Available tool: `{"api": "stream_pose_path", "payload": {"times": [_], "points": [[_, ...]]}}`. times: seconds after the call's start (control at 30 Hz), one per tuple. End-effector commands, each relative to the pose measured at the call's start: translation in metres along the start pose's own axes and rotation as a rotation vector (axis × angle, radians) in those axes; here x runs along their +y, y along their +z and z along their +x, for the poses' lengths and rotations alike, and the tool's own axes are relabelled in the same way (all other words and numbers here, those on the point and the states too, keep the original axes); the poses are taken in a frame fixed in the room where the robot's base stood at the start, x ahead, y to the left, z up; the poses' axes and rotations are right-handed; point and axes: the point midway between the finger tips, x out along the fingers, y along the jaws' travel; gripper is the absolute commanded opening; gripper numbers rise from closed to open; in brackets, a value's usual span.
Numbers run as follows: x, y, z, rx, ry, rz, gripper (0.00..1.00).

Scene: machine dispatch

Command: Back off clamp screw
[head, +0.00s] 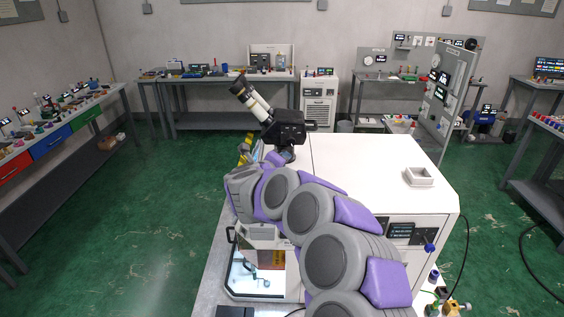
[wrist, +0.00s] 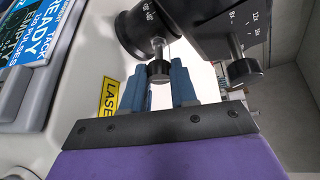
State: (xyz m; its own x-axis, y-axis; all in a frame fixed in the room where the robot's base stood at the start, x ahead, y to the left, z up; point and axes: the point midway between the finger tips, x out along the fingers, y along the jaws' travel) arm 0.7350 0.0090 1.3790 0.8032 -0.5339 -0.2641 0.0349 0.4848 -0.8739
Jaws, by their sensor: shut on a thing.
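The clamp screw (wrist: 158,71) has a round black knob on a thin metal shaft and sits under a black ring-shaped part in the wrist view. My gripper (wrist: 159,82) has two blue fingers, one on each side of this knob, and is shut on it. A second black knob (wrist: 243,72) on a metal shaft stands to the right, outside the fingers, under a dark block with white markings. In the head view, the black optical unit (head: 287,128) with its angled eyepiece tube (head: 256,103) rises beyond my arm. The screw cannot be made out there, and my arm hides most of the gripper area.
The white machine top (head: 370,165) is mostly clear, with a small square tray (head: 418,177) at the right. A yellow laser label (wrist: 108,98) and a blue sign (wrist: 35,35) lie left of my gripper. Workbenches line the walls; the green floor between is open.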

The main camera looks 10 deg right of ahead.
Motion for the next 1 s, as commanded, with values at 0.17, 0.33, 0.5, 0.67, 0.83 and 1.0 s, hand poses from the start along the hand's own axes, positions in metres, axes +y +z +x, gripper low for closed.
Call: {"api": "stream_pose_path", "payload": {"times": [0.17,0.33,0.5,0.67,0.83,1.0], "points": [[0.001,0.001,0.000,-0.003,0.002,-0.001,0.00],[0.001,0.001,0.000,-0.002,0.003,-0.001,0.40],[0.001,0.000,0.000,-0.001,0.002,0.000,0.53],[0.001,0.000,0.000,-0.001,0.002,0.000,0.53],[0.001,0.000,-0.006,-0.002,0.004,0.000,0.53],[0.002,0.001,-0.030,-0.005,0.006,0.000,0.53]]}}
